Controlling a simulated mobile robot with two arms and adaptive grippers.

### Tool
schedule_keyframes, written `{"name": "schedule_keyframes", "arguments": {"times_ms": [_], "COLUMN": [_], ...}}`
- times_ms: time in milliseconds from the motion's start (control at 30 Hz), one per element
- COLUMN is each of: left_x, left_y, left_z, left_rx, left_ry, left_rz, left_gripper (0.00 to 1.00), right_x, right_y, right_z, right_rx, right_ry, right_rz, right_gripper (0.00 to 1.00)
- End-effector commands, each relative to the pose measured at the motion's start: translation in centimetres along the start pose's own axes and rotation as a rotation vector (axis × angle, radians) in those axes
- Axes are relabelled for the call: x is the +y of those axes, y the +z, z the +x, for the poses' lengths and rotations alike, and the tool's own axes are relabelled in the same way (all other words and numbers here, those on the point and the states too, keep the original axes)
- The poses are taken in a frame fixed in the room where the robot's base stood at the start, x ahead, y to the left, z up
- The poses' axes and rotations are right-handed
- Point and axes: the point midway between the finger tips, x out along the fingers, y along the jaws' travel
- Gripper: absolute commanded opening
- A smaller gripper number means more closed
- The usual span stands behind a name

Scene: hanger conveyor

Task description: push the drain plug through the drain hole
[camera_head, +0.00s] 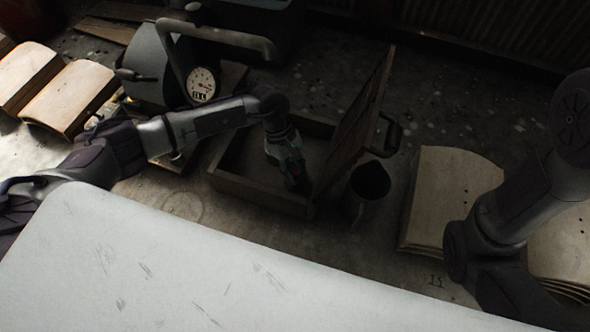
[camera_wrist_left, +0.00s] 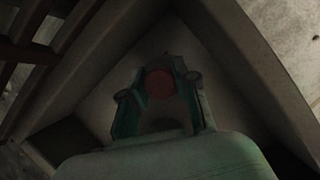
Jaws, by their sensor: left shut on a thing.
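My left gripper (camera_head: 297,183) reaches down into an open wooden box (camera_head: 262,197), close to its right front corner. In the left wrist view my left gripper (camera_wrist_left: 160,85) is shut on a round, dull red thing, which looks like the drain plug (camera_wrist_left: 160,84). The plug shows between the fingers, above the dark inside of the box. I cannot make out the drain hole in either view; the box floor is in shadow and partly hidden by the gripper. My right arm shows at the right of the head view, but its gripper does not.
The box's lid (camera_head: 356,125) stands raised on its right side. A dark metal mug (camera_head: 367,192) stands close to the right of it. A grey machine with a dial (camera_head: 201,84) is behind to the left. Stacked boards (camera_head: 452,190) lie to the right.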

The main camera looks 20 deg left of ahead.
Motion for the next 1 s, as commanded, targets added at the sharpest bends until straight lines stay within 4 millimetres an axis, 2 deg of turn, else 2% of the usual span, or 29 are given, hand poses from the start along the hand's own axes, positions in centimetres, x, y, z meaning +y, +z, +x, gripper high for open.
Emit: {"name": "schedule_keyframes", "arguments": {"times_ms": [1000], "left_x": [0.0], "left_y": [-0.6], "left_z": [1.4], "left_rx": [0.0], "left_ry": [0.0], "left_rz": [0.001], "left_gripper": [0.0], "right_x": [-0.2], "right_y": [-0.4], "right_z": [-1.2], "right_rx": [-0.001], "right_ry": [0.0], "right_rz": [0.0], "right_gripper": [0.51]}}
